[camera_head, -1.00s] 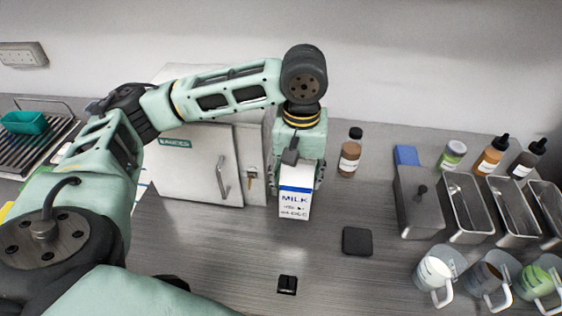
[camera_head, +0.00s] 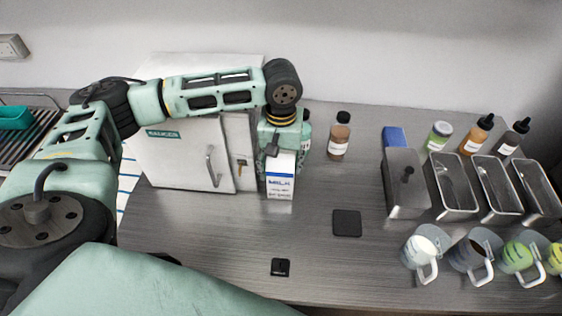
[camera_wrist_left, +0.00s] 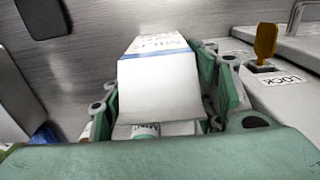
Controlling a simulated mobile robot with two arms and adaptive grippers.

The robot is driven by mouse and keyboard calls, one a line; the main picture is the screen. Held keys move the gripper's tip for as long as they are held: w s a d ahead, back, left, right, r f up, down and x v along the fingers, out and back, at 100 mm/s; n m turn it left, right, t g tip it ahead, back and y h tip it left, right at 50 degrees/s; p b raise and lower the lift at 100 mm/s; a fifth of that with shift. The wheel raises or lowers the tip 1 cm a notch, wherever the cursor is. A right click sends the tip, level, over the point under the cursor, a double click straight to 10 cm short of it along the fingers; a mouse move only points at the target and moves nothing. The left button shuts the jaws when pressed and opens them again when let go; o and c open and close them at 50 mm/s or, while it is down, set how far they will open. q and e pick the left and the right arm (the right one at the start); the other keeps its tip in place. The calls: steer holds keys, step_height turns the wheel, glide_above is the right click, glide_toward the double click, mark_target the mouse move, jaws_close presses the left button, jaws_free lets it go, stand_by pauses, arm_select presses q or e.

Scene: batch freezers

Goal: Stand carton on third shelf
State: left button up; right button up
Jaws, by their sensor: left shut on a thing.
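A white milk carton (camera_head: 280,180) with a blue band and "MILK" lettering is held in front of the freezer's right edge. My left gripper (camera_head: 280,160) is shut on it; the wrist view shows the carton (camera_wrist_left: 160,85) between the gripper's fingers (camera_wrist_left: 165,110). The carton looks upright in the head view; whether its base touches the counter cannot be told. The small white freezer (camera_head: 180,160) has its door shut, with a silver handle and a key lock (camera_wrist_left: 275,65) on its right side. Its shelves are hidden. My right gripper is not in view.
A brown bottle (camera_head: 339,136) stands right of the gripper. A dark square pad (camera_head: 347,223) and a small black piece (camera_head: 280,267) lie on the counter (camera_head: 210,235). Metal bins (camera_head: 405,195), sauce bottles and pitchers (camera_head: 420,250) fill the right side. The front middle is mostly clear.

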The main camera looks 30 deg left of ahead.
arm_select(q)
steer(key=o, duration=1.3)
steer(key=shift+f, duration=0.1)
steer(key=shift+o, duration=0.4)
